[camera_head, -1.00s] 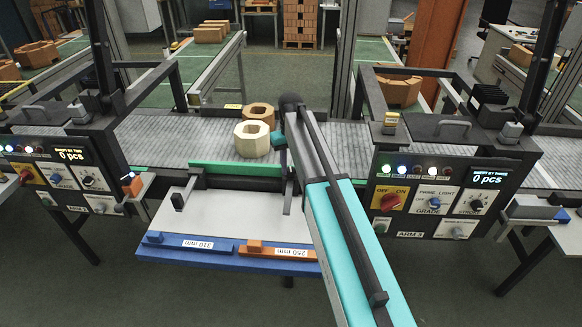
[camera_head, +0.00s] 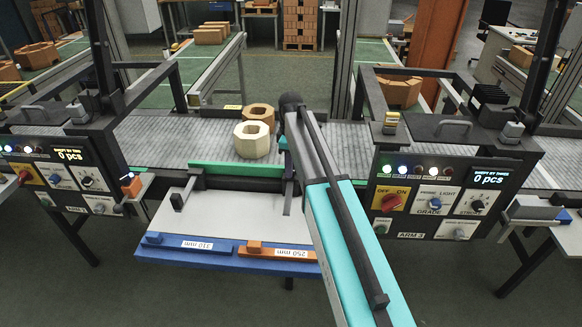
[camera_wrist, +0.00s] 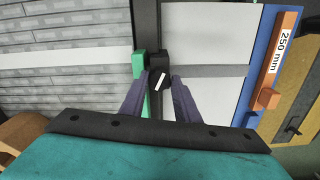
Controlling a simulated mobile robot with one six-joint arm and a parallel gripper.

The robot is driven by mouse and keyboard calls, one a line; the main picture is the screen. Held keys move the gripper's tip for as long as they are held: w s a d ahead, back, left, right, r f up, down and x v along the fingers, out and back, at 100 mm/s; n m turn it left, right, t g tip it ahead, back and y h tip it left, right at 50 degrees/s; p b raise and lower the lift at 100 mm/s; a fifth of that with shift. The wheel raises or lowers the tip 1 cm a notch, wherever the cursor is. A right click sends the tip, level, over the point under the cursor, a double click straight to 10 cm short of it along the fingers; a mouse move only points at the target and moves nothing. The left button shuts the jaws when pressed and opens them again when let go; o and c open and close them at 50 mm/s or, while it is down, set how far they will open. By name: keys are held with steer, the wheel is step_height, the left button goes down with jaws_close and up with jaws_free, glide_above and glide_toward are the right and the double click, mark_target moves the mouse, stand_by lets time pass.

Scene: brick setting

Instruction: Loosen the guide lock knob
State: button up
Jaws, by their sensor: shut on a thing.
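The guide lock knob (camera_wrist: 160,73) is black with a white pointer mark, seen in the wrist view at the end of the green guide rail (camera_wrist: 139,70). The white mark lies at a slant. My gripper (camera_wrist: 162,79) has its two dark purple fingers on either side of the knob, shut on it. In the head view my arm covers the knob and the fingers. The green guide rail (camera_head: 235,170) also shows there, along the near edge of the belt.
The grey conveyor belt (camera_head: 185,140) carries cream and tan hexagonal blocks (camera_head: 252,139). Control panels (camera_head: 430,200) stand on both sides.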

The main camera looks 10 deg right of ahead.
steer(key=n, duration=0.4)
stand_by(0.4)
steer(key=o, duration=1.1)
steer(key=shift+c, duration=0.2)
step_height(320, 180, up, 14)
steer(key=b, duration=0.3)
stand_by(0.4)
